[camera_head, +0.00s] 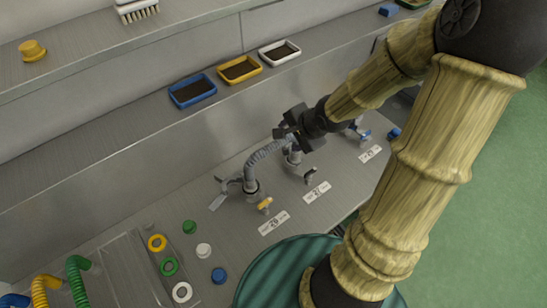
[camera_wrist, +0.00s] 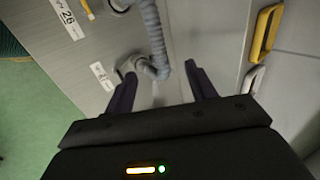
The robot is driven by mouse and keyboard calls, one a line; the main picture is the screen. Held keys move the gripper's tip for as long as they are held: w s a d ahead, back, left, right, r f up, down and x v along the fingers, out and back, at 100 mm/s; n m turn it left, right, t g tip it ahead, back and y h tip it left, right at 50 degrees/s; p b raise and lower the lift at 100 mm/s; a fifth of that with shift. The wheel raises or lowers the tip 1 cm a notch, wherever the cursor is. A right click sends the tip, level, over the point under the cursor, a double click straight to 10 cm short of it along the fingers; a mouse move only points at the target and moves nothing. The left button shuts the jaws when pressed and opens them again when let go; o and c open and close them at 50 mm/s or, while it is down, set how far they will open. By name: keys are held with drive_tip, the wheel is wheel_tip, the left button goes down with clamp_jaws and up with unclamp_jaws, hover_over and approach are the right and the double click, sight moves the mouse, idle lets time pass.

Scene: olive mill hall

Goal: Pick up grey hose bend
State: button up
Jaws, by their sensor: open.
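The grey hose bend (camera_head: 268,150) is a ribbed grey hose that arches between two metal fittings on the steel counter. In the wrist view the hose bend (camera_wrist: 154,35) runs down from the top edge to an elbow, partly between my fingers. My gripper (camera_wrist: 160,75) is open, with one finger on each side of the hose's lower end. In the head view my gripper (camera_head: 291,130) is at the right end of the hose bend, above the fitting there. I cannot tell whether a finger touches the hose.
Valves with numbered labels (camera_head: 317,192) line the counter. Coloured rings (camera_head: 182,292) and caps (camera_head: 203,250) lie at the front left, beside yellow and green hose bends (camera_head: 76,266). Blue, yellow and white trays (camera_head: 279,63) stand on the ledge behind.

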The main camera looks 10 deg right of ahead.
sight(274, 145)
drive_tip(key=b+x, duration=0.7)
drive_tip(key=x, duration=0.5)
drive_tip(key=shift+w+f+b, duration=0.1)
drive_tip(key=shift+f+b, duration=0.05)
drive_tip(key=shift+b, duration=0.2)
drive_tip(key=shift+b+x, duration=0.85)
drive_tip(key=shift+x, duration=1.75)
drive_tip(key=shift+d+f, duration=0.1)
drive_tip(key=shift+d, duration=0.05)
clamp_jaws()
